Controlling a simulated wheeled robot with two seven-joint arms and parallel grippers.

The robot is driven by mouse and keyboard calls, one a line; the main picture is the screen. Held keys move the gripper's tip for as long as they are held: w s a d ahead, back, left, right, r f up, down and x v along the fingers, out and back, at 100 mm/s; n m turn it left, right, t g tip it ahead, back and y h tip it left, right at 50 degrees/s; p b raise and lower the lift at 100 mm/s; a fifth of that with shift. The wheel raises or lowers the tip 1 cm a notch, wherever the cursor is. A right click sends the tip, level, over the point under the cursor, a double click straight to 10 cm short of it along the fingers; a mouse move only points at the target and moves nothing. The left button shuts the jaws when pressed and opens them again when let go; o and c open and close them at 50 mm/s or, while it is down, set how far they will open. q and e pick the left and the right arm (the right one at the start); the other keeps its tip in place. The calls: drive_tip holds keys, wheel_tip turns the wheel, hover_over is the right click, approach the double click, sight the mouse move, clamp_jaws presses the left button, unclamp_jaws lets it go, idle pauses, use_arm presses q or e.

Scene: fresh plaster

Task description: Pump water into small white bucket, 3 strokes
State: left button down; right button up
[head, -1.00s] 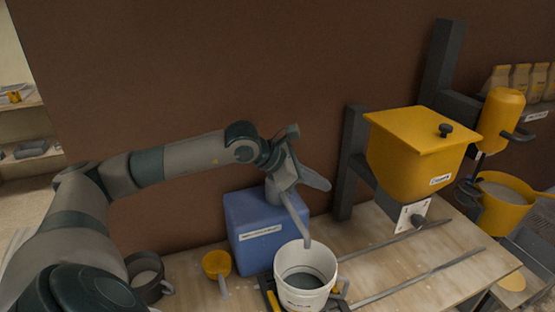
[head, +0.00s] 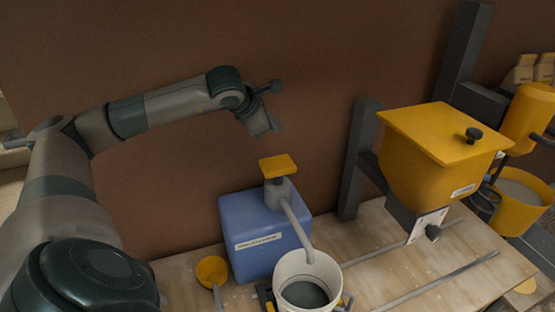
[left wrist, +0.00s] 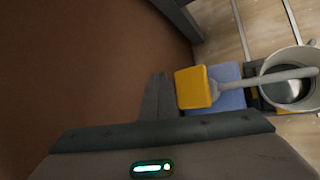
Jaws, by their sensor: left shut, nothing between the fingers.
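The water pump is a blue box (head: 262,236) with a yellow press plate (head: 278,167) on a grey neck. Its grey spout (head: 297,222) slopes down into the small white bucket (head: 331,278). The bucket stands upright in front of the box, with dark liquid visible inside. My left gripper (head: 268,119) is shut and empty, above the yellow plate and apart from it. In the left wrist view the shut fingers (left wrist: 160,92) lie beside the yellow plate (left wrist: 193,88), and the bucket (left wrist: 299,64) is at the right. My right gripper is out of view.
A yellow scoop (head: 212,270) lies left of the blue box. A yellow hopper (head: 424,158) on a dark post stands at the right, with metal rails (head: 440,282) on the table below. Another yellow bucket (head: 519,204) is at far right.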

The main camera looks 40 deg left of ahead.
sight(281, 159)
use_arm(q)
drive_tip(key=shift+f, duration=0.25)
